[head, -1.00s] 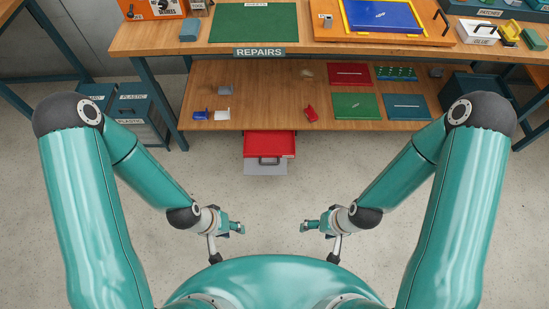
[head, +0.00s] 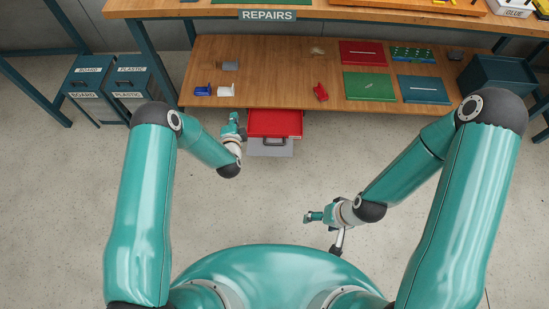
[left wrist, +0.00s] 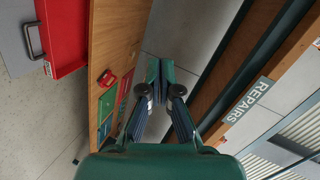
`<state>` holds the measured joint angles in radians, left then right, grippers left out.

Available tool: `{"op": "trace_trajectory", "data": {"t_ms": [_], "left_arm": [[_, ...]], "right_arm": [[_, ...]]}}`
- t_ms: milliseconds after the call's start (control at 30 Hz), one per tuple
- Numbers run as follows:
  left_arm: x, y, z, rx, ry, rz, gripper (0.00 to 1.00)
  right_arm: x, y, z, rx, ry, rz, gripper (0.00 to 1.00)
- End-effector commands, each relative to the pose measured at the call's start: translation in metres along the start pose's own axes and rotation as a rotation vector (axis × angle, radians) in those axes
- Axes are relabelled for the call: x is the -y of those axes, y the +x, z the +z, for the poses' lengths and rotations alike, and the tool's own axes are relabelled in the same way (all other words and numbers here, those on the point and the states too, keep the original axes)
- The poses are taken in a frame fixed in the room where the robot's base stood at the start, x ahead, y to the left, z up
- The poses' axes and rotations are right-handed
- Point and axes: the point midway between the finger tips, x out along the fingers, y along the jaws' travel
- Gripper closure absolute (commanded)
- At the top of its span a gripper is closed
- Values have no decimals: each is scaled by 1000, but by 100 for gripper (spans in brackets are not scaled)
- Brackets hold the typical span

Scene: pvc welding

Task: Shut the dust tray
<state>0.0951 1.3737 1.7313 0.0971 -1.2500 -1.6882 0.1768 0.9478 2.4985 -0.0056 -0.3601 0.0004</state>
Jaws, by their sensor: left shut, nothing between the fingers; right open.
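The red dust tray (head: 275,122) sticks out from under the front edge of the lower shelf, with a grey front and a dark handle (head: 274,142). It is pulled out. In the left wrist view the red tray (left wrist: 66,35) and its handle (left wrist: 33,42) show at the upper left. My left gripper (head: 233,120) is just left of the tray, near the shelf edge, shut and empty. In the left wrist view its fingers (left wrist: 160,85) are together, pointing along the shelf front. My right gripper (head: 308,217) is open and empty over the floor, well short of the tray.
The lower wooden shelf (head: 290,85) holds red, green and blue mats, a red item (head: 320,92) and small blue and white pieces. Labelled bins (head: 130,80) stand at the left. The "REPAIRS" bench edge (head: 180,12) overhangs. The floor before the tray is clear.

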Motion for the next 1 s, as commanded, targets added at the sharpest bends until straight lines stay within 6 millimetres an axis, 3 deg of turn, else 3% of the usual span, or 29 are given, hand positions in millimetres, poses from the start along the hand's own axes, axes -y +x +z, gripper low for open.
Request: {"op": "trace_trajectory", "data": {"t_ms": [33, 200, 400, 533, 600, 667, 867, 1000], "left_arm": [[-45, 22, -1, -1, 75, -60, 100], [-134, 52, -15, 7, 227, -203, 100], [-266, 60, -31, -34, 249, -204, 100], [-333, 50, -37, -70, 263, -151, 100], [-353, 46, -39, -82, 268, -132, 100], [-360, 44, -40, -89, 271, -127, 100], [-360, 54, -43, -92, 271, -129, 100], [-358, 73, -45, -92, 270, -131, 100]], "right_arm": [[-14, 38, 0, 0, 0, 0, 25], [-35, 97, -1, -1, 0, 0, 25], [-57, 159, -1, -1, 0, 0, 25], [-66, 183, -2, -1, 0, 0, 25], [-69, 190, -2, -1, 0, 0, 25], [-70, 194, -2, -1, 0, 0, 25], [-72, 199, -2, -1, 0, 0, 25], [-75, 208, -2, -1, 0, 0, 25]]}}
